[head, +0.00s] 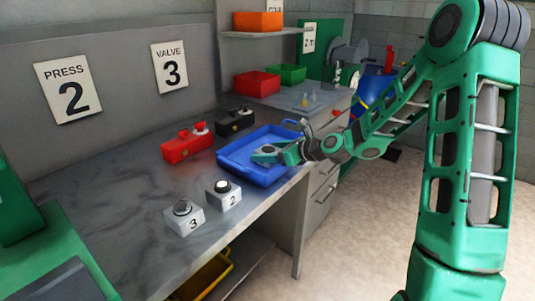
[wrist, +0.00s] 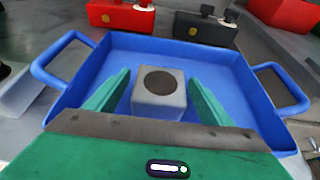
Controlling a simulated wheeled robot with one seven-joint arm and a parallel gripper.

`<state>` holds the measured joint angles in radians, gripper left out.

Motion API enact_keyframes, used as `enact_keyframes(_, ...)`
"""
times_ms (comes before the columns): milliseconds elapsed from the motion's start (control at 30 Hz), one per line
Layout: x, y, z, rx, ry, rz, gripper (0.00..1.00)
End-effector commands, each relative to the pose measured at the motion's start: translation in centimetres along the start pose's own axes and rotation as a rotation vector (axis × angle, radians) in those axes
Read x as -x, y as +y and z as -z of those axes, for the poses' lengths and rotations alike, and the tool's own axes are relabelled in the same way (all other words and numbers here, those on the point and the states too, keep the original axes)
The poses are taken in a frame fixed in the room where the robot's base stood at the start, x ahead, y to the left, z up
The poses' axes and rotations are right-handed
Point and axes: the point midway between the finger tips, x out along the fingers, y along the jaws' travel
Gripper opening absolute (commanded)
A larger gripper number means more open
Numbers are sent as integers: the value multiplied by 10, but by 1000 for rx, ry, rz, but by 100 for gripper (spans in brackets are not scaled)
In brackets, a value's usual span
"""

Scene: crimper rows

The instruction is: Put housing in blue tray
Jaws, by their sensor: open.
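The blue tray (head: 243,172) sits on the grey bench near its front right edge; it fills the middle of the wrist view (wrist: 215,72). A grey block-shaped housing (wrist: 160,95) with a dark round opening in its top is inside the tray, between my gripper's fingers. It shows small in the head view (head: 266,150). My gripper (wrist: 158,98) reaches into the tray from the right, its green fingers apart on either side of the housing. A gap shows beside the left finger. The housing's underside is hidden, so I cannot tell if it rests on the tray floor.
A red unit (head: 186,146) and a black unit (head: 235,122) stand behind the tray. Blocks marked 3 (head: 184,218) and 2 (head: 224,196) stand at the bench's front. Red (head: 256,84) and green (head: 288,74) bins are at the back right. The bench's left is clear.

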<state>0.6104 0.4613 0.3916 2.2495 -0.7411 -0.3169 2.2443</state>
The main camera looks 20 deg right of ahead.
Motion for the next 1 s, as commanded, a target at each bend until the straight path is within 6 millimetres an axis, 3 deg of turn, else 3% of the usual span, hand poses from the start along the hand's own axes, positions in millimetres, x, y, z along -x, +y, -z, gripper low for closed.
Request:
enact_keyframes(167, 9, 0, -2, 0, 0, 1, 75)
enact_keyframes(700, 104, 0, -2, 1, 0, 1, 75)
enact_keyframes(1000, 120, 1, -2, 1, 0, -2, 75)
